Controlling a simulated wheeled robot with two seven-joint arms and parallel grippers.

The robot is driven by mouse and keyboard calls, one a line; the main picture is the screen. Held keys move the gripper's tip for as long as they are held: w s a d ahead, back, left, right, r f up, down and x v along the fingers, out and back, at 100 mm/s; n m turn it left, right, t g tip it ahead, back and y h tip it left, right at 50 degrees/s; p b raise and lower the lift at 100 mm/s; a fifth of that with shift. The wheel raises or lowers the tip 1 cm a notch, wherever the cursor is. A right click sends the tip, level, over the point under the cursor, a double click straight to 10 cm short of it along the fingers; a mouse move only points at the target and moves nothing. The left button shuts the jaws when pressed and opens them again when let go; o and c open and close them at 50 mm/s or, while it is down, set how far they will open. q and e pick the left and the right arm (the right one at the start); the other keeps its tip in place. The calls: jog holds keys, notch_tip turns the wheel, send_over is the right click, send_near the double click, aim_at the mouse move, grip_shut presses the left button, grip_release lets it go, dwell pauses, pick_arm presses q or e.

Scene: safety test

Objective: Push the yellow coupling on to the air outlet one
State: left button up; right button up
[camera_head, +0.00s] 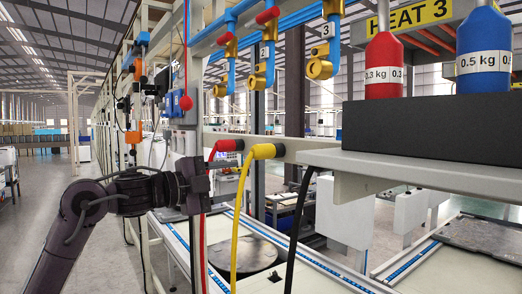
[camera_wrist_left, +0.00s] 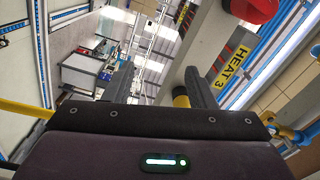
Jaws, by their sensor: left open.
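The yellow coupling (camera_head: 264,151) sits at the rail, with its yellow hose (camera_head: 238,215) hanging down. Air outlets are brass fittings on blue pipes: the leftmost one (camera_head: 221,89) has no label I can read, the middle outlet (camera_head: 259,81) is near label 2, and the right outlet (camera_head: 319,68) is near label 3. My left gripper (camera_head: 207,182) is left of and below the yellow coupling, apart from it. In the left wrist view its two fingers (camera_wrist_left: 160,86) are apart with nothing clearly held; a yellow piece (camera_wrist_left: 181,100) shows beside the right finger. My right gripper is not seen.
A red coupling (camera_head: 228,145) with a red hose is just left of the yellow one. A black hose (camera_head: 299,225) hangs to the right. A grey shelf (camera_head: 420,168) bears a black block with a red bottle (camera_head: 384,65) and a blue bottle (camera_head: 483,45).

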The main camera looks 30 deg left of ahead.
aim_at(253, 150)
pick_arm(q)
jog(key=s+d+r+m, duration=0.3)
jog(key=s+d+r, duration=0.1)
jog(key=s+r, duration=0.2)
jog(key=shift+s+r, duration=0.25)
jog(key=shift+s, duration=0.6)
jog(key=shift+w+a, duration=0.1)
jog(key=p+x, duration=0.7)
jog(key=x, duration=0.1)
jog(key=shift+r, duration=0.2)
jog(key=shift+w+f, duration=0.25)
jog(key=shift+w, duration=0.2)
jog(key=shift+c, duration=0.3)
